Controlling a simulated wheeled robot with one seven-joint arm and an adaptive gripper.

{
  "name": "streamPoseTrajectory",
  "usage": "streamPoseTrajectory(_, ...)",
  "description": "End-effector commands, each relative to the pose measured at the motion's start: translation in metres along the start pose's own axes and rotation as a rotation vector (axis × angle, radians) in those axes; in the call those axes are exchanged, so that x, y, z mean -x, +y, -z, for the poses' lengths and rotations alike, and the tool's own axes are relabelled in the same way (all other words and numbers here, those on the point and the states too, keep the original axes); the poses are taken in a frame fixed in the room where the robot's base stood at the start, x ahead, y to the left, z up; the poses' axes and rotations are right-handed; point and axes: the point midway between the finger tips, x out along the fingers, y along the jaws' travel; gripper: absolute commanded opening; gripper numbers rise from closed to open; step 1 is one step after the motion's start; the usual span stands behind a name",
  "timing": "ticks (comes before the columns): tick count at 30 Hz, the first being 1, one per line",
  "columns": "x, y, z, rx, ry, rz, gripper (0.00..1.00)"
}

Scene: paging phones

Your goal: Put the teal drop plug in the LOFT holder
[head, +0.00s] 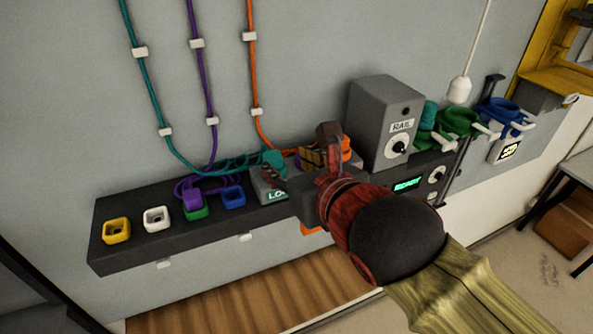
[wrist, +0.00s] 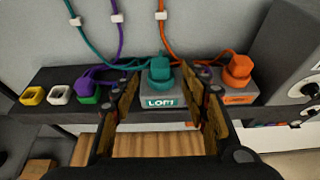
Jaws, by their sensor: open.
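The teal drop plug (wrist: 159,72) sits on the grey holder labelled LOFT (wrist: 160,102), its teal cord running up the wall. It looks upright and seated, though its lower end is hidden. In the head view the teal plug (head: 272,158) shows left of my gripper, above the partly covered LOFT holder (head: 268,193). My gripper (wrist: 160,80) is open, with one finger at each side of the teal plug in the wrist view. I see gaps between plug and fingers. In the head view my gripper (head: 298,178) partly hides the holder.
The dark shelf (head: 140,240) carries yellow (head: 116,231), white (head: 156,219), green (head: 197,213) and blue (head: 233,196) sockets; a purple plug (head: 191,198) is at the green one. An orange plug (wrist: 238,68) sits right of my gripper. The grey RAIL box (head: 383,120) stands farther right.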

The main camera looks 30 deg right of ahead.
Motion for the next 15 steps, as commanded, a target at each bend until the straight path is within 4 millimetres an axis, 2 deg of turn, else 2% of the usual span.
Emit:
streamPoseTrajectory(4,0.021,0.001,0.001,0.001,-0.002,-0.003,0.45)
streamPoseTrajectory(10,0.031,0.000,0.003,-0.033,0.009,0.002,0.45)
streamPoseTrajectory(13,0.028,-0.001,0.012,-0.160,0.040,0.009,0.45)
streamPoseTrajectory(15,0.024,-0.002,0.023,-0.313,0.074,0.021,0.45)
